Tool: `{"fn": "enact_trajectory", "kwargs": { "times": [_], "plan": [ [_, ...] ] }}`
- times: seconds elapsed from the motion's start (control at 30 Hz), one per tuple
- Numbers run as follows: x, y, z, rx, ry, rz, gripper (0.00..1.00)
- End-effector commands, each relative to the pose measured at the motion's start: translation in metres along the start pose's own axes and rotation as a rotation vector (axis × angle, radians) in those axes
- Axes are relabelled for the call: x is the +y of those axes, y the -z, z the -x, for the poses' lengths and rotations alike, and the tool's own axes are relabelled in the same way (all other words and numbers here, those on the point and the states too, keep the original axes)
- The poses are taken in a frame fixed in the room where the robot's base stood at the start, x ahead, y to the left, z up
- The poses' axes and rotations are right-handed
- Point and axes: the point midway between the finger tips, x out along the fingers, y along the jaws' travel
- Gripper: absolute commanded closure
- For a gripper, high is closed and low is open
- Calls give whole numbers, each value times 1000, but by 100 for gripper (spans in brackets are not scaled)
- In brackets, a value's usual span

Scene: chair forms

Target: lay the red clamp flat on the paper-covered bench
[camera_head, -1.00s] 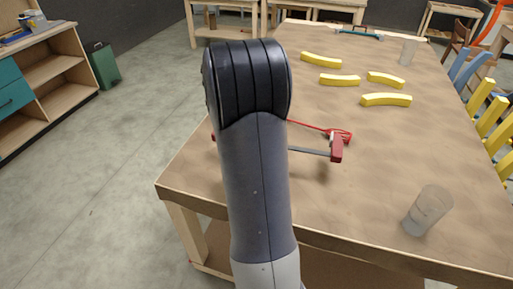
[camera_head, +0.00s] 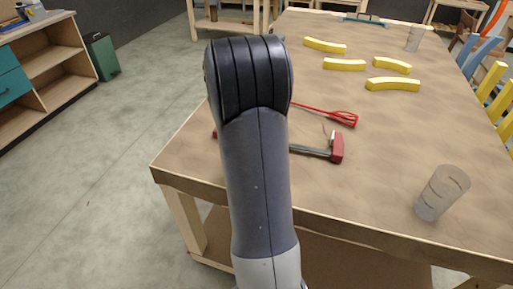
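The red clamp (camera_head: 337,147) shows right of my arm, with a red end block and a dark grey bar that runs left behind the arm. A small red bit at the arm's left edge looks like its other end. The middle of the clamp is hidden, and I cannot tell how high it is above the paper-covered bench (camera_head: 390,165). My gripper is hidden behind my own arm, so its fingers and any hold on the clamp do not show.
Several curved yellow pieces (camera_head: 393,84) lie farther back. A greyish tumbler (camera_head: 441,193) stands at the near right. Bare paper lies between clamp and tumbler.

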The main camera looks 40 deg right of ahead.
Motion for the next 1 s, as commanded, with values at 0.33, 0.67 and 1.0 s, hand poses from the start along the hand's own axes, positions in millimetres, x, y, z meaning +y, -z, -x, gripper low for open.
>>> {"fn": "enact_trajectory", "kwargs": {
  "times": [0.33, 0.67, 1.0],
  "plan": [
    [0, 0, 0, 0, 1, 2, 69],
    [0, 0, 0, 1, 1, 1, 46],
    [0, 0, 5, 3, 1, 2, 43]
  ]
}}
